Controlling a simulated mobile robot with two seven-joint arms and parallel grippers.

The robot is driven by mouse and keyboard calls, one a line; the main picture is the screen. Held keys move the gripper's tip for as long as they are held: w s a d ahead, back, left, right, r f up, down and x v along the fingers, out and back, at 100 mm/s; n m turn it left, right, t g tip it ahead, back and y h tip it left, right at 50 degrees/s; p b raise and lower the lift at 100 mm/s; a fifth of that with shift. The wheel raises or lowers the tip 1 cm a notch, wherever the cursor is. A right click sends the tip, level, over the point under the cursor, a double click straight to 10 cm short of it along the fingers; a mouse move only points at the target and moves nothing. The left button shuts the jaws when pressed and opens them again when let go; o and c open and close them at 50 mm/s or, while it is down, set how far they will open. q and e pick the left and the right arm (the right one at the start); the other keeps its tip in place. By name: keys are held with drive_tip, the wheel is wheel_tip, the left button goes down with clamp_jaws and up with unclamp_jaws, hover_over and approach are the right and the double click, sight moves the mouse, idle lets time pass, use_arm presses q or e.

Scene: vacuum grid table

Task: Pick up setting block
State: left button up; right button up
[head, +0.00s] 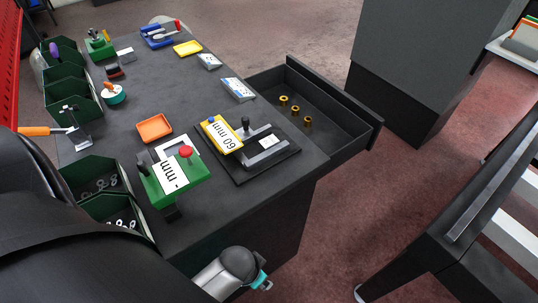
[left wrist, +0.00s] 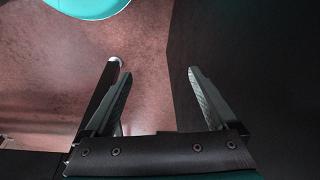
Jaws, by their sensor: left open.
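A yellow block labelled "60 mm" (head: 222,135) stands on a dark plate fixture on the table. A green block labelled "mm" (head: 174,178), with a red knob, stands to its left and nearer. I cannot tell for sure which one is the setting block. In the left wrist view my left gripper (left wrist: 158,75) is open, with nothing between its fingers; it points past a dark vertical surface at the reddish floor. In the head view a grey and teal part of my arm shows low beside the table's front edge; its fingers are not clear there. My right gripper is not in view.
An open drawer (head: 321,131) holding 3 brass pieces juts out at the right of the table (head: 185,84). Green bins (head: 71,103) line the left side. An orange tray (head: 154,128) lies mid-table. A dark bench (head: 475,205) stands at right.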

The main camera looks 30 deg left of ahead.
use_arm(q)
wheel_tip(320, 180, up, 17)
drive_tip(key=w+t+p, duration=0.1)
drive_tip(key=w, duration=0.1)
drive_tip(key=w+r+m+t, duration=0.9)
drive_tip(key=w+r+t, duration=0.4)
drive_tip(key=w+r, duration=0.8)
drive_tip(key=w+d+r+m+t+h, duration=0.4)
drive_tip(key=d+r+m+h, duration=0.25)
drive_tip(key=r+m, duration=0.35)
drive_tip(key=s+d+r+m+g+h, duration=0.1)
drive_tip(key=d+r+m+g+h, duration=0.15)
drive_tip(key=d+m+h, duration=0.65)
drive_tip(key=m+g+y, duration=1.6)
drive_tip(key=m+g, duration=0.2)
drive_tip(key=m, duration=1)
approach(269, 140)
wheel_tip(269, 140, down, 9)
drive_tip(key=shift+a+f, duration=0.1)
clamp_jaws()
